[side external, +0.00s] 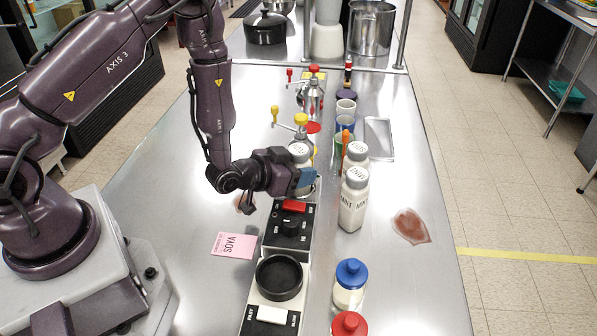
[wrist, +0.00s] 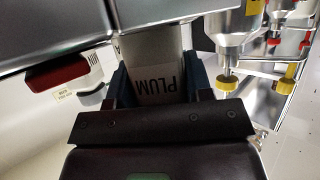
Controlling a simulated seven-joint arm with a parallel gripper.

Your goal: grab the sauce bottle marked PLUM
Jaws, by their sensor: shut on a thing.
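The sauce bottle marked PLUM (wrist: 166,52) is between my fingers in the wrist view, its label reading upside down. In the side view its pale top (side external: 300,151) shows just behind my gripper (side external: 303,178). My gripper, also in the wrist view (wrist: 158,78), is shut on this bottle with a finger on either side. The lower part of the bottle is hidden in the side view, so I cannot tell whether it touches the surface below.
A white bottle marked MINT (side external: 352,208) and another white bottle (side external: 357,151) stand to the right. A control box (side external: 291,232) is in front. Metal dispensers (side external: 313,100) with red and yellow knobs stand behind.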

